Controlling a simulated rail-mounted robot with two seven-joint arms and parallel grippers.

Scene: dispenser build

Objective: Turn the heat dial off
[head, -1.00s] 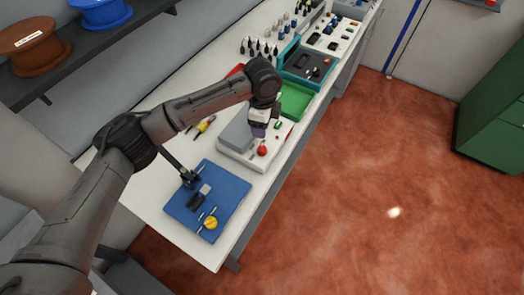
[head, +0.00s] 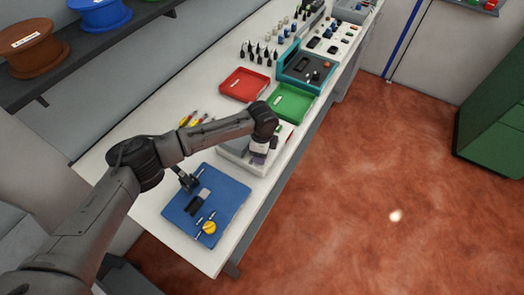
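A white box with a grey top (head: 231,151) stands on the bench beyond the blue mat. Its front controls are mostly hidden behind my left gripper (head: 257,160), including the red knob that showed before. The gripper points down over the front part of the box. Its fingers are small and partly hidden, so I cannot tell whether they are open or touching the knob. A yellow knob (head: 209,228) sits on a small assembly on the blue mat (head: 232,190). No dial is readable as the heat dial.
A red tray (head: 244,84) and a green tray (head: 292,103) lie beyond the box. A teal case (head: 307,68) and several small bottles stand farther back. Yellow-handled tools (head: 188,119) lie left of the box. Open floor is on the right.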

